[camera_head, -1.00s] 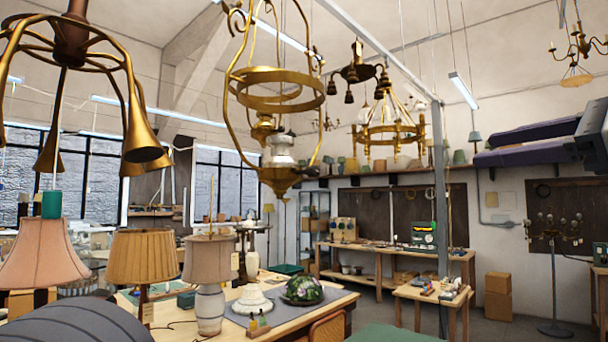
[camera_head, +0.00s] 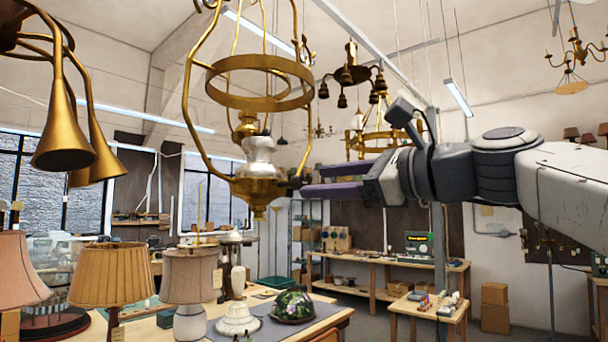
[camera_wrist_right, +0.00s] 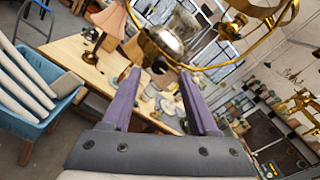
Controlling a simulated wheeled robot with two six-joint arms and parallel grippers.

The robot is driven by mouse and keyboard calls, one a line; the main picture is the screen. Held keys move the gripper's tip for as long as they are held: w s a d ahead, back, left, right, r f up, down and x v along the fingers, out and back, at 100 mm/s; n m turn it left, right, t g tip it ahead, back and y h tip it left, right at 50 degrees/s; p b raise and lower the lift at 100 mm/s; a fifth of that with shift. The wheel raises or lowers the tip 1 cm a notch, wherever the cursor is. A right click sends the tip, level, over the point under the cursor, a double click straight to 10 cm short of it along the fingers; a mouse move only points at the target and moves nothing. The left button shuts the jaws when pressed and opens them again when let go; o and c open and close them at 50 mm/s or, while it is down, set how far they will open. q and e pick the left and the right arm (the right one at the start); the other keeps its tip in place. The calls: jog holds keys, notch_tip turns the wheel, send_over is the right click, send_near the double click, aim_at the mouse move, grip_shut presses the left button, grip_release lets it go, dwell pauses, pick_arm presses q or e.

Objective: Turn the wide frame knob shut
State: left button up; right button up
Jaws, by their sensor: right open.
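The wide-framed brass hanging lamp (camera_head: 258,103) hangs at upper centre left in the head view, with a silver burner and a brass bowl low in its frame. A small dark knob (camera_head: 296,183) sticks out from the right side of the bowl. In the right wrist view the knob (camera_wrist_right: 159,67) faces the camera, in front of the shiny bowl. My right gripper (camera_head: 312,181) reaches in from the right, its purple fingers level with the knob. In the wrist view its fingers (camera_wrist_right: 160,76) are apart, one on each side of the knob, with nothing held between them. My left gripper is out of view.
Brass bell-shaped lamp arms (camera_head: 68,140) hang at the left. Below stands a workbench (camera_head: 325,322) with shaded lamps, a white shade and a green floral dome (camera_head: 292,307). In the wrist view, a teal bin (camera_wrist_right: 45,112) stands at the left. Other chandeliers hang behind my right arm.

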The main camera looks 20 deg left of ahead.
aim_at(303, 183)
jog(key=p+x, duration=0.1)
jog(key=x, duration=0.3)
jog(key=shift+a+r+p, duration=0.15)
jog(key=shift+a+p, duration=0.05)
jog(key=shift+p, duration=0.1)
jog(key=shift+w+a, duration=0.25)
jog(key=shift+a, duration=0.3)
grip_shut()
